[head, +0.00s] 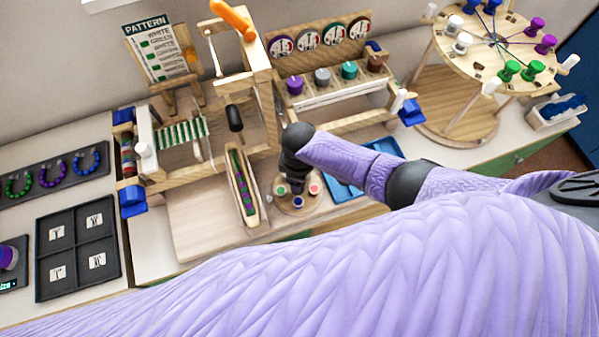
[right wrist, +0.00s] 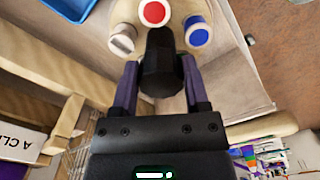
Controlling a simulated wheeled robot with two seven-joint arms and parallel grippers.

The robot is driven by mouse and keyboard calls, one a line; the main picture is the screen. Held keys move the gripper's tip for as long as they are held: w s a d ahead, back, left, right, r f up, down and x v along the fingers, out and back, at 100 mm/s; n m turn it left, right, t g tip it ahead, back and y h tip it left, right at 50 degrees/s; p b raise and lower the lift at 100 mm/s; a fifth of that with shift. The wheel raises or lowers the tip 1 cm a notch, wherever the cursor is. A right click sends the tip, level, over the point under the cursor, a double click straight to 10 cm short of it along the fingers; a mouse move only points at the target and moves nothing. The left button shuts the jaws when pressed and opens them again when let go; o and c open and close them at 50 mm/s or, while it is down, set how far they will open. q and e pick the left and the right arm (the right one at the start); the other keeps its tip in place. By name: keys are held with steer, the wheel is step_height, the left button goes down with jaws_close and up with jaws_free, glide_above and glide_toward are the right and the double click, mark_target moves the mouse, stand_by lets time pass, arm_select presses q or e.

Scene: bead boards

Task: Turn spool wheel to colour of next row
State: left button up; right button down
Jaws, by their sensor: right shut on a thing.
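The spool wheel (head: 284,206) is a small round wooden disc near the table's front edge. In the right wrist view its disc (right wrist: 125,14) carries a red spool (right wrist: 153,13), a blue spool (right wrist: 198,32) and a grey-white spool (right wrist: 121,38). My right gripper (right wrist: 158,72) is shut on the dark knob (right wrist: 160,50) at its middle. In the head view my right gripper (head: 296,178) points down over the wheel and hides part of it. The pattern card (head: 158,50) lists rows reading white and green. The loom holds a green-and-white striped piece (head: 183,132). My left gripper is not in view.
A wooden shuttle (head: 252,213) with green and purple thread lies left of the wheel. A blue tray (head: 345,192) is just right. Behind stands a rack of coloured spools (head: 320,95). A large round peg stand (head: 475,45) is at the far right.

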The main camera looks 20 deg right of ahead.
stand_by(0.3)
steer(key=shift+c, duration=0.4)
jaws_free()
step_height(320, 180, up, 9)
steer(key=p, duration=0.4)
steer(key=shift+r, duration=0.5)
